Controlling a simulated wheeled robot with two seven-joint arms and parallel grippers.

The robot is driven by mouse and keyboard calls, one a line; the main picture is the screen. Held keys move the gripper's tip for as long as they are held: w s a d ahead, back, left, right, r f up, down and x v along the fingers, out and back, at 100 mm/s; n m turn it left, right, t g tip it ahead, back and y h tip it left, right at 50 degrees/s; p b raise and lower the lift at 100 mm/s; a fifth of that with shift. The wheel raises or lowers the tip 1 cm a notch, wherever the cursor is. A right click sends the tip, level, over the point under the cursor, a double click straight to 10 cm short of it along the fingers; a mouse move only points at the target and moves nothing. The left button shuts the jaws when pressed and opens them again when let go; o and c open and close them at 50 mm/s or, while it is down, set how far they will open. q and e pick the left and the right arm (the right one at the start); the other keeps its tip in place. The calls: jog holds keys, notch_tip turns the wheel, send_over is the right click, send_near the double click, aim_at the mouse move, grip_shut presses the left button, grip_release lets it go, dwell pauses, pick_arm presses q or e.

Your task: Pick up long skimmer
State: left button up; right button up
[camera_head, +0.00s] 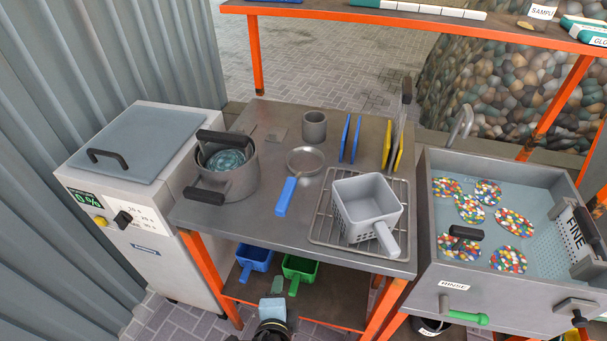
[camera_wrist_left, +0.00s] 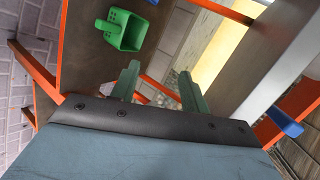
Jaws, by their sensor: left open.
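A round, shallow utensil with a blue handle (camera_head: 285,197) lies on the grey metal table (camera_head: 255,240), between the pot and the wire rack; it looks like the skimmer. Its pan or mesh end points to the back, and its handle points to the front. My left gripper (camera_head: 277,285) is low at the bottom of the head view, in front of the table and below its top. In the left wrist view its two green fingers (camera_wrist_left: 160,82) are apart with nothing between them. The skimmer is not seen in the left wrist view. My right gripper is not in view.
A grey pot (camera_head: 238,182) stands left of the skimmer, a grey cup (camera_head: 314,127) behind it, and a grey basket (camera_head: 357,200) on a wire rack to the right. Blue (camera_head: 255,257) and green (camera_head: 299,268) scoops sit on the lower shelf. A rinse sink (camera_head: 470,290) stands right.

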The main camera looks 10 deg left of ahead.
aim_at(290, 200)
pick_arm(q)
notch_tip(290, 200, up, 18)
jog(key=d+t+y+b, duration=0.2)
jog(key=d+t, duration=0.1)
jog(key=t, duration=0.3)
jog(key=shift+m, duration=0.3)
jog(key=x, duration=0.8)
jog(key=shift+w+a+r+p, duration=0.1)
jog(key=shift+w+r+p, duration=0.1)
jog(key=shift+p, duration=0.2)
jog(key=x, duration=0.5)
jog(key=shift+w, duration=0.4)
jog(key=shift+c, duration=0.8)
grip_shut()
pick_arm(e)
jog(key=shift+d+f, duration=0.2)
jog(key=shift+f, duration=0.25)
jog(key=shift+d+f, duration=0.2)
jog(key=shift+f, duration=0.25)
